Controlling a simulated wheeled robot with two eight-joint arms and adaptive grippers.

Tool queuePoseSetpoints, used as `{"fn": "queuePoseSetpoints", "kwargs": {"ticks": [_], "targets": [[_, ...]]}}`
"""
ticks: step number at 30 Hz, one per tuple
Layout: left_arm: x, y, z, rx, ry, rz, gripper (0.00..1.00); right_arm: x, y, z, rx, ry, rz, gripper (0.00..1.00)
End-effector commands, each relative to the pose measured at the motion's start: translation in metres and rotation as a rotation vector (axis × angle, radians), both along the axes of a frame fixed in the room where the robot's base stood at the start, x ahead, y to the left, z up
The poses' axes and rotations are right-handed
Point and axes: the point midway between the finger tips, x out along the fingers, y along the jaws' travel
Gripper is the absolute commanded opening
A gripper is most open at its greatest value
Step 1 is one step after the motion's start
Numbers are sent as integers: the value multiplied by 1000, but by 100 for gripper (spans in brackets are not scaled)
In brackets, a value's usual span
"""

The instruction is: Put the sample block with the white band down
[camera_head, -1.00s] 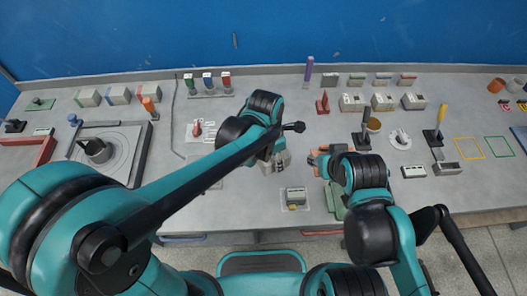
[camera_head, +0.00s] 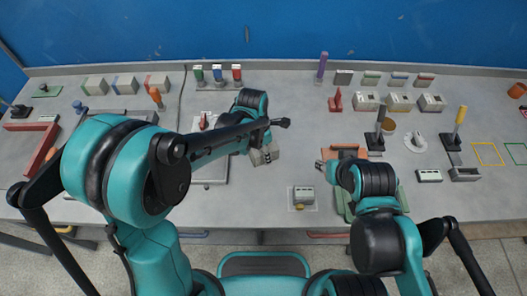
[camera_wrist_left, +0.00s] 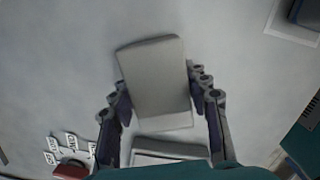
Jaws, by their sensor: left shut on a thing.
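My left gripper (camera_head: 262,150) is shut on a pale grey block (camera_head: 265,156) over the middle of the grey bench. In the left wrist view the same block (camera_wrist_left: 156,75) sits slightly tilted between the two fingers of my left gripper (camera_wrist_left: 160,100), with bare bench around it. A lighter strip shows along its near edge; I cannot tell if this is the white band. The gap between block and bench cannot be judged. My right gripper (camera_head: 322,168) is at the right of the middle, by an orange-brown piece; its fingers are too small to read.
A small grey device (camera_head: 304,195) on a pale plate lies near the front edge. A green tray (camera_head: 345,207) is under my right arm. Three coloured tubes (camera_head: 217,74) stand behind. Yellow (camera_head: 488,154) and green outlines mark the right side. Bare bench lies between my grippers.

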Motion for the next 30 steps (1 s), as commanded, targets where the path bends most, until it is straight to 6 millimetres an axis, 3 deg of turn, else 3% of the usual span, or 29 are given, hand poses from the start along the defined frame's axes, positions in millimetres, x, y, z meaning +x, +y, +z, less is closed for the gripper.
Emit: {"fn": "queuePoseSetpoints", "kwargs": {"ticks": [5,6,8,9,20,23,30], "targets": [[0,0,-3,0,0,0,5,0,0,-3,0,0,0,40],[0,0,-4,0,0,0,49,0,0,-3,0,0,0,40],[0,0,-3,0,0,0,65,0,0,-2,0,0,0,40],[0,0,-3,0,0,0,67,0,0,-2,0,0,0,40],[0,0,3,0,0,0,67,0,0,3,0,0,0,40],[-1,2,18,0,0,0,67,0,0,8,0,0,0,40],[-4,7,72,0,0,0,67,0,0,27,0,0,0,40]]}}
